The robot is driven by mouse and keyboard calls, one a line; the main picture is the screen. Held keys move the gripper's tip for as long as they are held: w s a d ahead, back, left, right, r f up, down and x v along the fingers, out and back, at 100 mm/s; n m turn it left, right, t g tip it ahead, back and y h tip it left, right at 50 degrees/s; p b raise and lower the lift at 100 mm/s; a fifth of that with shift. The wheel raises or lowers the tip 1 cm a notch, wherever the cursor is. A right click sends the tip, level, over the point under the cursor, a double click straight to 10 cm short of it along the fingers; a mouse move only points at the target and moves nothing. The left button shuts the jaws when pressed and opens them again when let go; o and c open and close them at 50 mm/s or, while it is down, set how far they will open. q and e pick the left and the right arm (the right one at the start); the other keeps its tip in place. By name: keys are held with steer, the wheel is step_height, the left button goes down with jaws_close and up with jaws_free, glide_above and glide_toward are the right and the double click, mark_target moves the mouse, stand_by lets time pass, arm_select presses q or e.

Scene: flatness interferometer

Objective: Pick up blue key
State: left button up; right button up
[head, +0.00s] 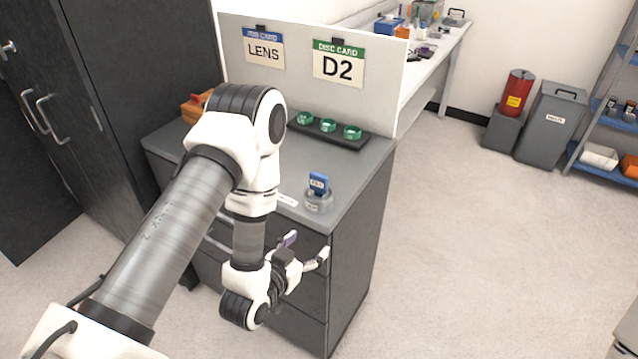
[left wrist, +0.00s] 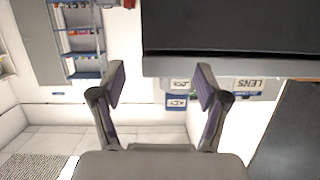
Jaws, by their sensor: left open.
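The blue key (head: 319,182) stands upright in a round grey holder (head: 318,202) near the front right corner of the dark cabinet's top. It carries a white label. In the left wrist view, which looks upside down, the blue key (left wrist: 177,102) shows between the fingers, beyond them. My left gripper (head: 306,248) is open and empty, in front of the cabinet and below its top edge, apart from the key. Its two fingers also show in the left wrist view (left wrist: 161,75). My right gripper is in neither view.
A black tray (head: 348,143) with several green rings lies behind the key on the cabinet top (head: 368,170). A white panel (head: 386,80) with LENS and D2 cards stands behind it. An orange-brown object (head: 194,108) sits at the back left. Open floor (head: 470,250) lies to the right.

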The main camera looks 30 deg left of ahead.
mark_target(317, 179)
arm_select(q)
steer(key=w+a+r+n+t+y, duration=0.1)
steer(key=w+a+r+t, duration=0.1)
steer(key=r, duration=0.3)
steer(key=w+a+r+t, duration=0.1)
steer(key=w+r, duration=0.2)
steer(key=r, duration=0.2)
steer(key=w+p, duration=0.3)
steer(key=w, duration=0.3)
steer(key=shift+d+r, duration=0.1)
steer(key=shift+r, duration=0.05)
steer(key=shift+w, duration=0.3)
steer(key=c, duration=1.4)
steer(key=shift+o, duration=0.2)
